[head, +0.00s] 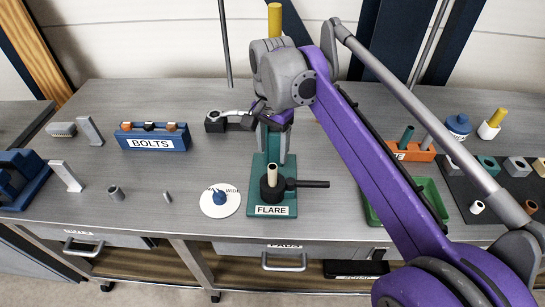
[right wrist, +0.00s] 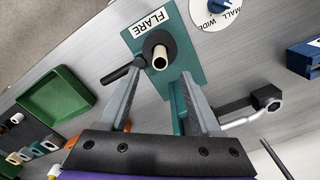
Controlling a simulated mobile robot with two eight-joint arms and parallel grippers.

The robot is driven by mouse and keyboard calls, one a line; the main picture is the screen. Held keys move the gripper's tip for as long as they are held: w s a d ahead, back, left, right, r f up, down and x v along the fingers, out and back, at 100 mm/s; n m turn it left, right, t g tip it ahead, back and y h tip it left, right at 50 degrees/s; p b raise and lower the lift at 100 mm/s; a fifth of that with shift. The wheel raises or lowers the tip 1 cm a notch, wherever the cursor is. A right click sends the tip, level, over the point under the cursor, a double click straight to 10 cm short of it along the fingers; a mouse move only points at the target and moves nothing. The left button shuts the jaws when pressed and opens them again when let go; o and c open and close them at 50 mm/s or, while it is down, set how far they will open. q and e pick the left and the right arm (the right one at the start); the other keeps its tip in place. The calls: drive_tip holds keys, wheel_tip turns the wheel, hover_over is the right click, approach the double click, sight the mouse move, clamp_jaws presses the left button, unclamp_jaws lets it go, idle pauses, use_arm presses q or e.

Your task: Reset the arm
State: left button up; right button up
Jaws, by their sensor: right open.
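My right arm reaches in from the lower right of the head view. My right gripper (head: 274,150) points down over the green FLARE stand (head: 259,203). In the right wrist view its two grey fingers (right wrist: 162,74) are spread wide with nothing held between them. The stand's black clamp with its side handle (head: 305,184) holds an upright cream tube (head: 272,175). In the right wrist view the tube (right wrist: 160,59) lies just beyond the fingertips. I cannot tell whether a finger touches the stand. My left gripper is not in view.
A white dial (head: 220,203) lies beside the base. The blue BOLTS rack (head: 152,138) stands left. A green tray (head: 433,197) and orange block (head: 413,152) are right, partly behind my arm.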

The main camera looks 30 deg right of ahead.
drive_tip(key=shift+r, duration=0.3)
drive_tip(key=shift+s+a+f, duration=0.1)
drive_tip(key=shift+s+f, duration=0.05)
drive_tip(key=s+a+f+n+t+p, duration=0.1)
drive_tip(key=s+a+f+n+t, duration=0.1)
drive_tip(key=s+f+n, duration=0.4)
drive_tip(key=s+a+f+n+t+p, duration=0.2)
drive_tip(key=s+a+f+n+t, duration=0.1)
drive_tip(key=s+f+n, duration=0.4)
wheel_tip(320, 180, down, 3)
drive_tip(key=shift+s+a+r, duration=0.1)
drive_tip(key=shift+s+a, duration=0.7)
drive_tip(key=shift+s, duration=0.35)
drive_tip(key=shift+d, duration=0.15)
